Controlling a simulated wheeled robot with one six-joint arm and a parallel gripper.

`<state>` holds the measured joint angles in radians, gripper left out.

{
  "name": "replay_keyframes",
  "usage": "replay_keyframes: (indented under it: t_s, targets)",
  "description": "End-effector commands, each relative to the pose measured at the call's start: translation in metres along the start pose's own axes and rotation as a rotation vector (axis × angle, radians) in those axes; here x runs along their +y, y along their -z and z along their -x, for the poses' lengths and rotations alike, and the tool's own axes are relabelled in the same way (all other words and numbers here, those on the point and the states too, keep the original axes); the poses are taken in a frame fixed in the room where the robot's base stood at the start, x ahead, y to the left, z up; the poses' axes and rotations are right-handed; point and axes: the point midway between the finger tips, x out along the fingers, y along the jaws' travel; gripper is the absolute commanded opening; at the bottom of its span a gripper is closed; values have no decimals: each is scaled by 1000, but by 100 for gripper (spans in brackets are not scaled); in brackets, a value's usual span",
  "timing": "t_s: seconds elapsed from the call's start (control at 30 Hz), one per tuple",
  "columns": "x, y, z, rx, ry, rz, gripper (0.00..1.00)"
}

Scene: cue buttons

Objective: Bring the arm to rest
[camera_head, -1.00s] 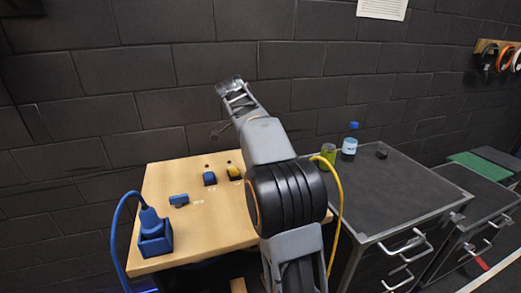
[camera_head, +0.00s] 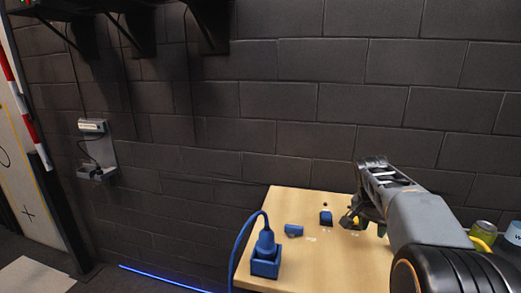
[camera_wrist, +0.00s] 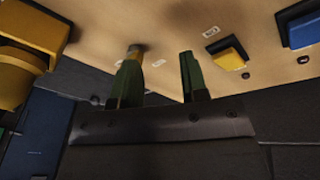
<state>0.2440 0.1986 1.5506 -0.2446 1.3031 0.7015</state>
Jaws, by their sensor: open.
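My arm reaches in from the right of the head view over a light wooden table (camera_head: 300,265). My gripper (camera_head: 349,219) is just above the table's far right part, beside the blue button (camera_head: 326,218), and partly covers the yellow button behind it. In the wrist view my gripper's two green fingers (camera_wrist: 160,78) stand apart with nothing between them. That view also shows the yellow button (camera_wrist: 226,54) and a blue button (camera_wrist: 302,26) on the tabletop.
A blue socket block (camera_head: 265,264) with a blue plug and cable stands at the table's front left. A small blue block (camera_head: 294,230) lies behind it. A green can (camera_head: 483,232) and a bottle (camera_head: 514,233) are at the right. Dark brick wall stands behind; left floor is open.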

Motion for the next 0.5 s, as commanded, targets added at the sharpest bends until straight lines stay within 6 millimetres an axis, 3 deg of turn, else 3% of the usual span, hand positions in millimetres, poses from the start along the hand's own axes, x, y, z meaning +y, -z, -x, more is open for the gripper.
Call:
replay_keyframes:
  t_s: [0.1, 0.23, 0.4, 0.5]
  targets:
    - [1, -58, -2, 1, 100, 318, 40]
    - [10, -124, -7, 28, 199, 596, 40]
    - [30, -194, -13, 71, 289, 788, 40]
    - [40, -219, -14, 82, 317, 811, 40]
